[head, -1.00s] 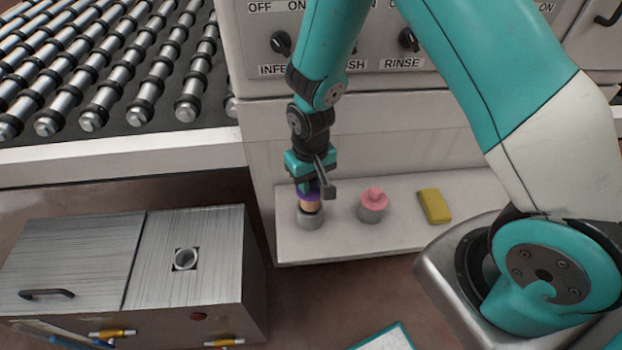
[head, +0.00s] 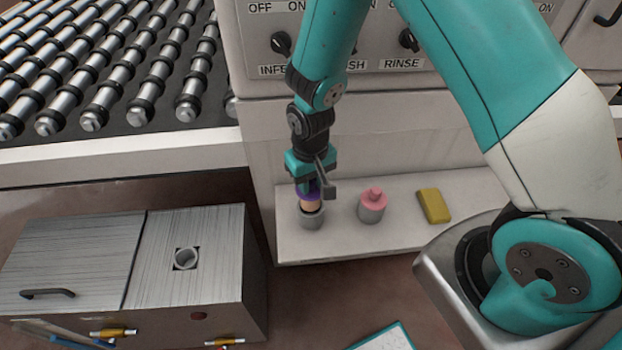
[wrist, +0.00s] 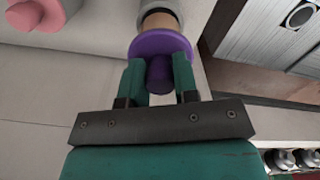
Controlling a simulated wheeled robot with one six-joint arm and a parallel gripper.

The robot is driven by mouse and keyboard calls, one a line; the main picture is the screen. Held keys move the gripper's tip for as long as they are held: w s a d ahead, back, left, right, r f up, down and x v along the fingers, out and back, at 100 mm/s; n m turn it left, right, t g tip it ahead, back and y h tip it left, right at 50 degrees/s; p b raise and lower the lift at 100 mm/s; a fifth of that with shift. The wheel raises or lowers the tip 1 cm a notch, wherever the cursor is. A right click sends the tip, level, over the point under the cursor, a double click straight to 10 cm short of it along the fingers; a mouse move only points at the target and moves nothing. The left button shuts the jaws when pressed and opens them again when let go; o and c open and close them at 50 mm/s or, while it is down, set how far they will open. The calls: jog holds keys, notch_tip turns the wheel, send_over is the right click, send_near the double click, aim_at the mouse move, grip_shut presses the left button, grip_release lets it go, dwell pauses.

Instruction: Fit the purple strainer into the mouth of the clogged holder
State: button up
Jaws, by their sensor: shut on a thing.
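The purple strainer (head: 306,193) has a purple flange and knob with a tan body below. My gripper (wrist: 160,85) is shut on its purple knob, and the flange (wrist: 160,45) shows just past the fingertips in the wrist view. The tan body (head: 311,205) stands over a grey cup (head: 312,221) on the white shelf, its lower end hidden inside or behind the cup's rim. A round grey mouth (head: 186,258) opens in the top of the metal box at lower left. I cannot tell from its look whether this is the clogged holder.
A pink-topped piece (head: 374,196) sits in another grey cup (head: 371,213) to the right. A yellow block (head: 433,206) lies further right on the shelf (head: 340,248). The metal box (head: 75,255) has a handled lid. Rollers (head: 110,80) fill the upper left.

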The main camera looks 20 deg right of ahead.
jog(key=shift+f+b, duration=2.4)
jog(key=shift+f, duration=0.95)
jog(key=o, duration=1.1)
jog(key=shift+r, duration=0.1)
jog(key=shift+c, duration=0.2)
notch_tip(320, 180, up, 17)
jog(key=shift+r, duration=0.2)
